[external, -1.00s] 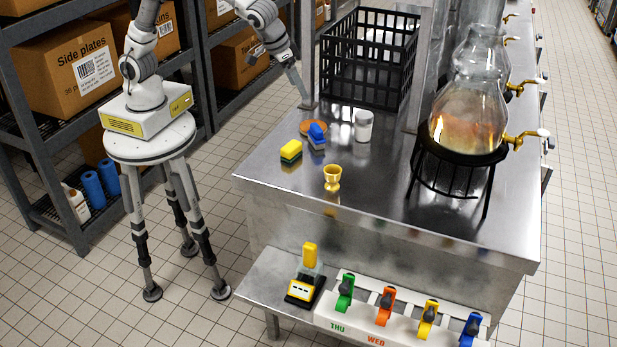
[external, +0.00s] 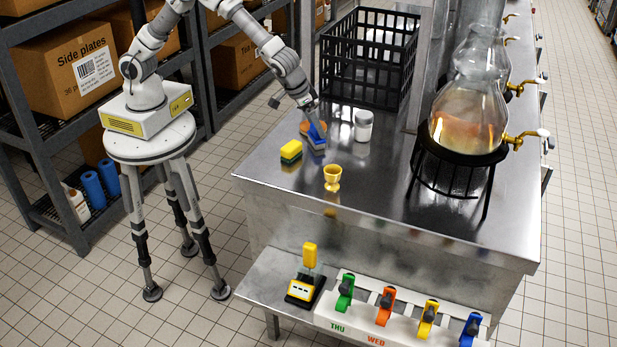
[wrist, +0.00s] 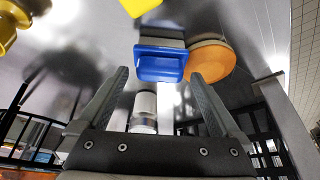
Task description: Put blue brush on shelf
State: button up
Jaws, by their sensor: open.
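The blue brush (external: 316,143), a blue block with a grey underside, lies on the steel counter (external: 262,168). In the wrist view the blue brush (wrist: 160,62) is ahead of and between the two open fingers of my gripper (wrist: 158,85), with no finger clearly touching it. In the external view my gripper (external: 317,130) is low over the brush and partly hides it. A lower steel shelf (external: 262,283) juts out at the front of the counter.
An orange disc (wrist: 210,60) lies right beside the brush. A yellow-green sponge (external: 291,151), a white jar (external: 363,126) and a gold cup (external: 332,178) stand nearby. A black crate (external: 365,85) is behind. The shelf carries a yellow-black device (external: 302,288) and coloured clips (external: 385,305).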

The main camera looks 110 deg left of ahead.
jog(key=shift+x, duration=0.95)
jog(key=shift+c, duration=0.2)
jog(key=shift+r, duration=0.1)
jog(key=c, duration=1.2)
